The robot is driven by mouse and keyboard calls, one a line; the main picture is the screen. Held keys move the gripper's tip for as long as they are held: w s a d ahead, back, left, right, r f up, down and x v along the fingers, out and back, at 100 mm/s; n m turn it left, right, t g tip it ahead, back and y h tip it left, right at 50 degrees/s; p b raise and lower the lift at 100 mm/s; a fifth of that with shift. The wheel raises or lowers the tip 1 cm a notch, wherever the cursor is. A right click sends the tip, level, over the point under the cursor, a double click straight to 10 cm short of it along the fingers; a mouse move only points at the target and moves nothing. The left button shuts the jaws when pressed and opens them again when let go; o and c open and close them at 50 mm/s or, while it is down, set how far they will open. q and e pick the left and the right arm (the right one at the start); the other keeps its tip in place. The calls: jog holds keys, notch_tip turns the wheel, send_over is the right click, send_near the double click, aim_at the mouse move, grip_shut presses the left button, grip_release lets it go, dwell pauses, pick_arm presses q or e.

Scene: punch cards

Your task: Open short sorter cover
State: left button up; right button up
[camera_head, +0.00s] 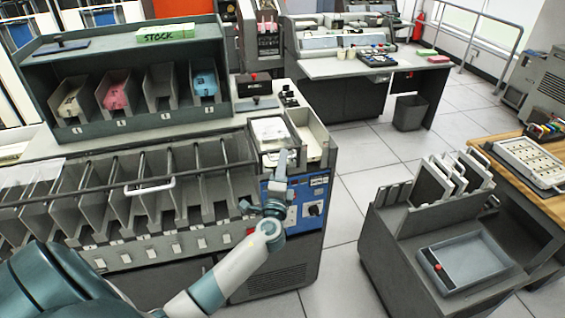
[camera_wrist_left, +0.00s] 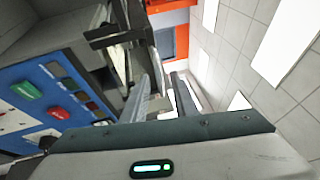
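The card sorter (camera_head: 215,215) is a long grey machine with a row of open slanted pockets and a blue control panel (camera_head: 296,203) at its right end. A white handle (camera_head: 150,187) sits on a long thin bar above the pockets. I cannot tell for certain which part is the short cover. My left gripper (camera_head: 283,158) points up in front of the sorter's right end, near the card hopper (camera_head: 270,132), right of the handle. In the left wrist view its fingers (camera_wrist_left: 165,85) are apart, with nothing clearly held. My right gripper is not in view.
A rack (camera_head: 130,122) with coloured card stacks and a green STOCK box (camera_head: 167,34) stands behind the pockets. A grey cart (camera_head: 410,235) with a tray (camera_head: 466,262) stands at right. Tiled floor (camera_head: 345,240) lies free between sorter and cart.

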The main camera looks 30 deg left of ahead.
pick_arm(q)
grip_shut()
dwell(1.4)
